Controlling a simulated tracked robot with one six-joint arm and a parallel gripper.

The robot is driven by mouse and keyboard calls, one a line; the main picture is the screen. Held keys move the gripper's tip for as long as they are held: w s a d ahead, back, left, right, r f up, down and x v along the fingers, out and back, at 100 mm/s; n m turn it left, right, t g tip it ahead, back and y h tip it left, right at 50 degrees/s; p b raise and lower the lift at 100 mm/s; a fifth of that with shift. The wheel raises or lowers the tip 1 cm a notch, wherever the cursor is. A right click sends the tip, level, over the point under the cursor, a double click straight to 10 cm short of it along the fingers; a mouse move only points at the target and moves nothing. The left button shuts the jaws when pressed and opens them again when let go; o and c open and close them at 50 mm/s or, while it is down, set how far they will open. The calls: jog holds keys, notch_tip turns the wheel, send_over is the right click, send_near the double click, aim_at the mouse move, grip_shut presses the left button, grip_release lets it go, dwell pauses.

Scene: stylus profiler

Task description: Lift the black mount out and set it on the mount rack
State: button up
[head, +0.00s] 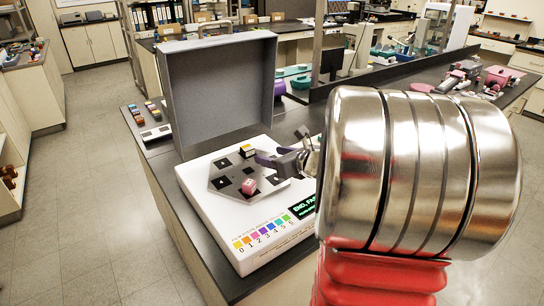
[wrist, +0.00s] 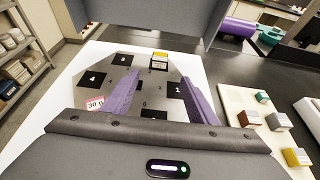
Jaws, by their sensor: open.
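A small dark block with a yellow and white top, which looks like the black mount (head: 247,152), sits at the back of the grey stage plate (head: 222,182). It also shows in the wrist view (wrist: 160,60), beyond the fingertips. My gripper (head: 266,159) is open and empty over the plate, its purple fingers spread in the wrist view (wrist: 158,79) short of the block and apart from it. A white board with several coloured blocks, apparently the mount rack (wrist: 238,100), lies right of the instrument. My arm hides that area in the head view.
The instrument's grey lid (head: 222,90) stands open behind the plate. A pink-red block (head: 249,187) sits on the plate's front part, near my left finger in the wrist view (wrist: 95,103). Black numbered squares mark the plate. Dark bench top (wrist: 230,70) is clear between lid and rack.

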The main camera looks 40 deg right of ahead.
aim_at(250, 151)
jog(key=x, duration=1.3)
jog(key=shift+w, duration=0.3)
jog(key=shift+c, duration=0.3)
grip_shut()
dwell(0.4)
